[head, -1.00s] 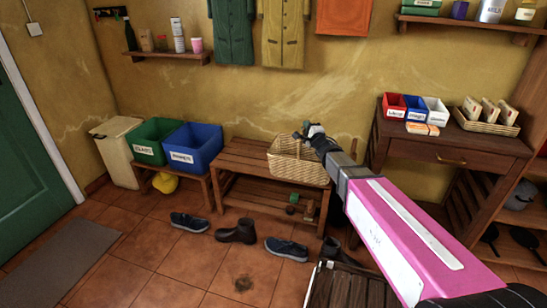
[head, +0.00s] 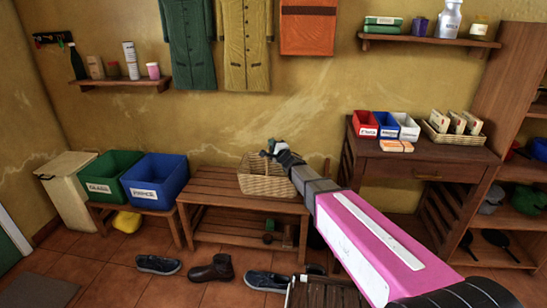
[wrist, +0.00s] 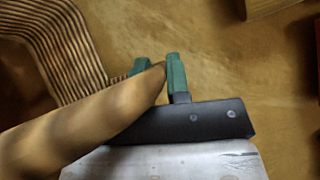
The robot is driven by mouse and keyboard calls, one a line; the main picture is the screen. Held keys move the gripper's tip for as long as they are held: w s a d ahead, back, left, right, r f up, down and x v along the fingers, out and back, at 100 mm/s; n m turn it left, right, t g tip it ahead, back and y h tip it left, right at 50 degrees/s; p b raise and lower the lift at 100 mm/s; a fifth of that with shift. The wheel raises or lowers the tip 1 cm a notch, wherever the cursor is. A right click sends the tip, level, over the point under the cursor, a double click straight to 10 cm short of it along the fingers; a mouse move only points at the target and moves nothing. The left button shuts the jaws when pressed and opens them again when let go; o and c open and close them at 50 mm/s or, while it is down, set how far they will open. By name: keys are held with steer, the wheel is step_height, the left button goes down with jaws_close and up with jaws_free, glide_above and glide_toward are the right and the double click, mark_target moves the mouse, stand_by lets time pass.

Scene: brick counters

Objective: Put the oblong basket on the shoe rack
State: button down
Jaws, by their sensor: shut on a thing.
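The oblong basket (head: 265,182) is pale woven wicker. In the head view it appears over the right part of the slatted wooden shoe rack (head: 208,189). I cannot tell whether its underside touches the top or hangs just above it. My gripper (head: 277,150) is at the basket's upper edge, shut on it. In the wrist view, the green fingertips (wrist: 158,72) hold a blurred tan part of the basket (wrist: 70,127). My arm hides part of the right side.
Green (head: 112,176) and blue (head: 155,180) bins stand left of the rack. Dark shoes and a brown boot (head: 212,270) lie on the floor in front. A wooden cabinet (head: 425,172) with small boxes and a shallow basket (head: 455,139) stands right. The rack's top left is bare.

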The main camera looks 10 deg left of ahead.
steer(key=w+d+f, duration=0.1)
steer(key=w+f, duration=0.5)
steer(key=f, duration=0.1)
steer(key=shift+f, duration=0.35)
steer(key=shift+w+f, duration=0.1)
steer(key=c, duration=1.1)
jaws_free()
steer(key=v, duration=1.2)
